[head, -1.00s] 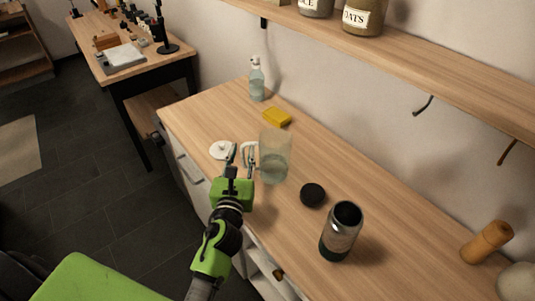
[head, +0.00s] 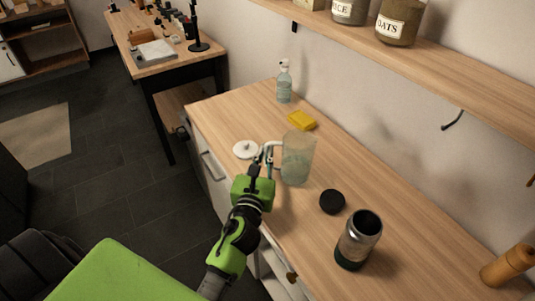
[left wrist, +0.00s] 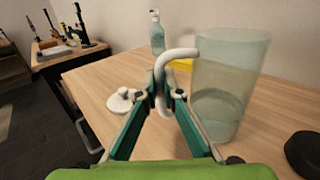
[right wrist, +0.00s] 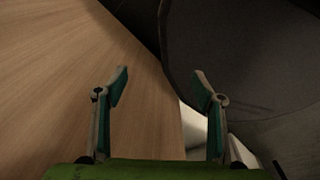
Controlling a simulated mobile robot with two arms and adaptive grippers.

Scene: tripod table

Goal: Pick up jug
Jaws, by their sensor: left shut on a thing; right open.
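The jug (head: 298,160) is a clear, greyish vessel with a white handle and stands upright at the wooden counter's near side. Its body also shows large in the left wrist view (left wrist: 228,85). My left gripper (head: 264,153) is shut on the jug's handle, with the white handle between its fingers in the left wrist view (left wrist: 163,100). I cannot tell whether the jug's base touches the counter. A white lid (head: 245,149) lies just left of the handle. My right gripper (right wrist: 160,82) is open and empty, seen only in the right wrist view.
A wooden mill (head: 508,265) stands at far right. A shelf with jars (head: 398,22) runs above.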

